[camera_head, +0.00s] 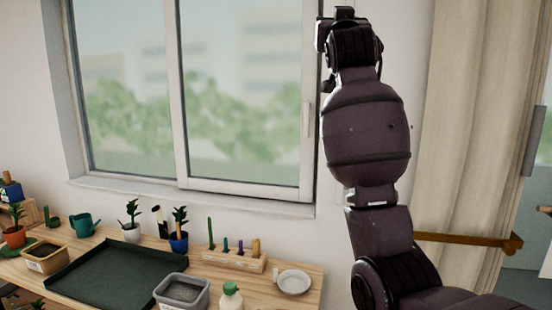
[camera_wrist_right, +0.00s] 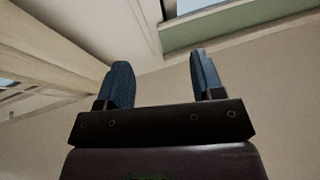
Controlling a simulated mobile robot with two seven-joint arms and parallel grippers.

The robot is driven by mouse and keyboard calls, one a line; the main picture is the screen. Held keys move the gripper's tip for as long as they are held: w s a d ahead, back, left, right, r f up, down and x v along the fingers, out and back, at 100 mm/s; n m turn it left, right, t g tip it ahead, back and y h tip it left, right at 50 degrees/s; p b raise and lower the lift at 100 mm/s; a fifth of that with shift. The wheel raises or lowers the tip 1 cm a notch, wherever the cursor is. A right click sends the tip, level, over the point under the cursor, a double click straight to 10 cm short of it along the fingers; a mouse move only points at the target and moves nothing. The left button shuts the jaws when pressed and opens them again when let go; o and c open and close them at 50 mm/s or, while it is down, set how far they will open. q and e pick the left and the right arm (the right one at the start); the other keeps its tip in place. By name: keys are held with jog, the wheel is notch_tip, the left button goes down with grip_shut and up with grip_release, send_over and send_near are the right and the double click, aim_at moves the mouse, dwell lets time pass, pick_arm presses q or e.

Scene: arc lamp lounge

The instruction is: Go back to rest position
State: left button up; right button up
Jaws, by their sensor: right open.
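My right arm rises on the right side of the head view, in front of the wall and the beige curtain. Its gripper is at the top, in front of the window's right edge, and its fingers are hard to make out there. In the right wrist view my right gripper (camera_wrist_right: 160,84) is open, with two blue-padded fingers well apart and nothing between them. Behind the fingers only wall and ceiling-like surfaces show. My left gripper is in neither view.
A wooden table (camera_head: 312,285) at the lower left bears a dark green tray (camera_head: 115,272), a grey tub (camera_head: 182,291), a white bowl (camera_head: 294,282), a wooden block with pegs (camera_head: 232,260), a teal watering can (camera_head: 84,224) and potted plants. A window (camera_head: 245,100) is behind.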

jog(key=s+d+f+n+g+y, duration=0.1)
jog(key=s+d+f, duration=0.15)
jog(key=f, duration=1.25)
jog(key=s+d+f+n+g+y, duration=0.1)
jog(key=s+d+f, duration=0.15)
jog(key=f, duration=1.35)
jog(key=s+d+f+n+g+y, duration=0.1)
jog(key=s+d+f, duration=0.15)
jog(key=f, duration=1.25)
jog(key=s+d+f+g, duration=0.2)
jog(key=s+f, duration=0.8)
jog(key=f, duration=0.1)
jog(key=s+d+f+m+g+h, duration=0.1)
jog(key=s+d+f+g, duration=0.2)
jog(key=s+f, duration=0.8)
jog(key=s+d+f+g+h, duration=0.1)
jog(key=s+d+f+g, duration=0.1)
jog(key=s+f, duration=0.8)
jog(key=shift+s+d+f+m+g, duration=0.35)
jog(key=shift+f+g, duration=0.25)
jog(key=shift+f, duration=0.3)
